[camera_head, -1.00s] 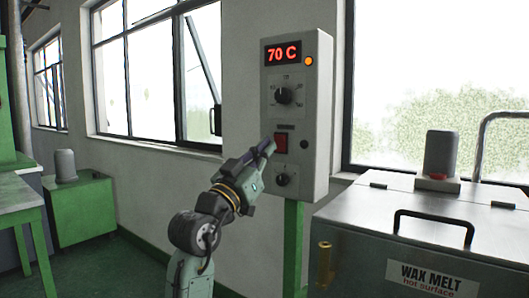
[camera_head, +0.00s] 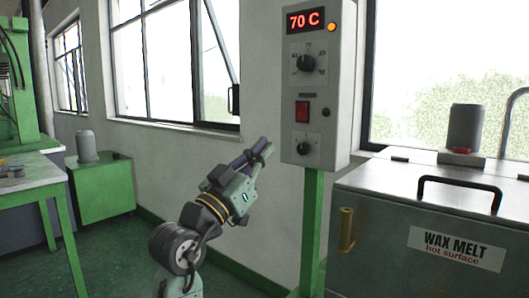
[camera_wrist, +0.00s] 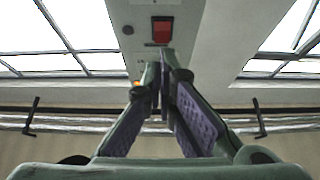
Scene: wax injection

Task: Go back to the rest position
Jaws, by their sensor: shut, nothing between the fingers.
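My gripper (camera_head: 262,150) is shut and empty, raised in front of the wall to the left of the control box. It is apart from the box in the head view. The wrist view shows the closed fingers (camera_wrist: 164,75) with purple pads, and the red switch (camera_wrist: 162,30) beyond them. The grey control box (camera_head: 326,85) stands on a green post. It carries a red display reading 70 C (camera_head: 305,20), a lit orange lamp (camera_head: 332,27), an upper knob (camera_head: 306,63), a red switch (camera_head: 302,111) and a lower knob (camera_head: 302,146).
A metal wax melt tank (camera_head: 385,205) with a black handle and a brass tap (camera_head: 346,230) stands at the right. A green cabinet (camera_head: 100,188) and a green-legged table (camera_head: 35,178) stand at the left. Open green floor (camera_head: 120,250) lies between.

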